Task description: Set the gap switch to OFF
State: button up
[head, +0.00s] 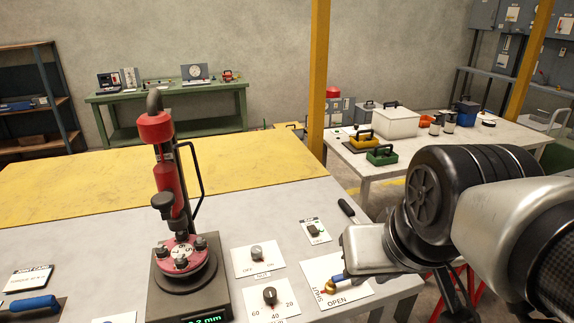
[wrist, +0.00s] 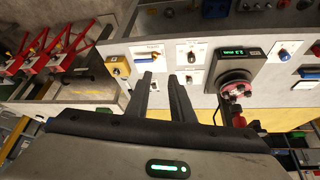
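In the wrist view the gap switch (wrist: 190,78) shows close to the right fingertip in the picture. My gripper (wrist: 161,77) is open and empty, its two dark fingers apart above the table. In the head view my wrist hangs at the right of the plates; the fingers are mostly hidden there.
Near the switch are a dial marked 60, 40, 20 (head: 270,296), a small dark switch (head: 313,230) and a SHUT/OPEN valve (head: 330,285). The tall red spool device (head: 172,190) stands left on a dark base with a green display. A yellow surface (head: 90,165) lies behind.

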aim_at(312, 228)
jog(key=j+z, duration=0.1)
jog(key=z, duration=0.3)
jog(key=j+z, duration=0.15)
jog(key=z, duration=0.25)
jog(key=j+z, duration=0.15)
jog(key=z, duration=0.25)
jog(key=j+z, duration=0.1)
jog(key=z, duration=0.3)
